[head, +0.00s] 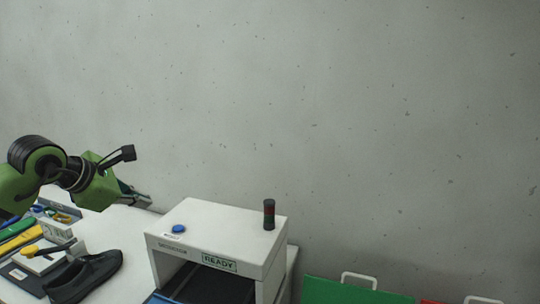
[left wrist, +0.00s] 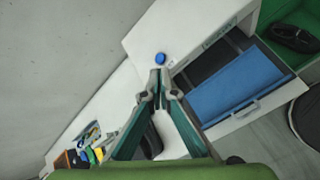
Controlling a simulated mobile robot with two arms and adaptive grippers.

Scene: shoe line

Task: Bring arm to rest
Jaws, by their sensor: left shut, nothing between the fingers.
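My left arm comes in from the left in the head view, and its gripper (head: 139,198) is held above the white table, left of the white box machine. In the left wrist view my left gripper (left wrist: 158,74) has its fingertips together, with nothing between them. A blue button (head: 179,228) is on top of the machine; in the left wrist view the button (left wrist: 160,58) appears just beyond the fingertips. My right gripper is in neither view.
The white machine (head: 219,215) shows a READY sign and a dark cylinder (head: 269,214) on top. A black shoe (head: 86,277) and tools lie on the table at left. A green crate (head: 345,291) stands at lower right. A blue panel (left wrist: 238,82) lies at the machine's opening.

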